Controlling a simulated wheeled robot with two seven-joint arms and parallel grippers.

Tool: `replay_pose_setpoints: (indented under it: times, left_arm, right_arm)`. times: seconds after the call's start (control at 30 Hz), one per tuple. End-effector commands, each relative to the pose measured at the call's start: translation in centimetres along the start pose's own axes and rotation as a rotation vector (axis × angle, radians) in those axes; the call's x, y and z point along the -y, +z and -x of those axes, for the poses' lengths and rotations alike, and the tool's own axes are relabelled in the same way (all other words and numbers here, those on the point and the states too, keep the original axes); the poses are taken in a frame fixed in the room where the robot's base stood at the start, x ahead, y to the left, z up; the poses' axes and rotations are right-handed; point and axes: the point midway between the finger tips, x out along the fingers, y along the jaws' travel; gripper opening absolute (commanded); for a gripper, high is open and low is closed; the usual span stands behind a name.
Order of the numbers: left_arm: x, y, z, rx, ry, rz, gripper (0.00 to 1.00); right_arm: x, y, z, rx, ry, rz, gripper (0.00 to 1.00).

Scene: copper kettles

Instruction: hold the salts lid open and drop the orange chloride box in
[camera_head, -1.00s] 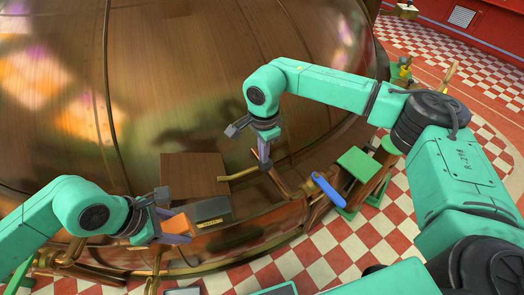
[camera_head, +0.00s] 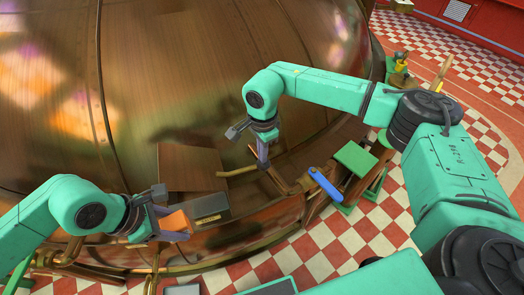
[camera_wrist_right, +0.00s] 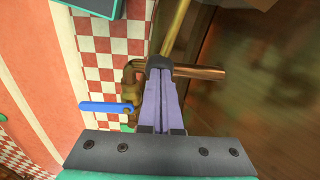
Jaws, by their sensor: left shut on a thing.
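The orange chloride box (camera_head: 175,221) is in my left gripper (camera_head: 172,226), which is shut on it in front of the salts box. The brown salts lid (camera_head: 190,167) stands tilted at the kettle's foot, behind a dark labelled front (camera_head: 210,207). A brass bar (camera_head: 238,171) reaches from the lid side towards my right gripper (camera_head: 263,163). In the right wrist view, the right gripper's purple fingers (camera_wrist_right: 160,66) are together, their tips at the bar's end (camera_wrist_right: 176,28). I cannot tell whether they grip it or only touch it. The opening under the lid is hidden.
The large copper kettle (camera_head: 200,70) fills the back. A blue-handled valve (camera_head: 325,186) and a green-topped stand (camera_head: 356,158) are right of my right gripper. A copper pipe (camera_wrist_right: 205,72) runs close to its fingertips. Checkered floor (camera_head: 335,245) lies in front.

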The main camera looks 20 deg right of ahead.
Motion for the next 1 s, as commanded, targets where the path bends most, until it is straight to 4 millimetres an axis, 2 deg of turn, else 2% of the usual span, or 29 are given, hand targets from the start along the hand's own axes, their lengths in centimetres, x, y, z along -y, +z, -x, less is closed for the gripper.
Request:
replay_pose_setpoints:
  times: [0.53,1.0]
  left_arm:
    - [0.0,0.0,0.0,0.001,0.0,0.0,0.0]
    - [0.0,0.0,0.0,0.001,0.0,0.0,0.0]
  right_arm:
    - [-0.1,-0.2,-1.9,0.001,0.001,0.001,0.0]
    - [-0.1,-0.2,-2.3,0.0,0.001,0.001,0.0]
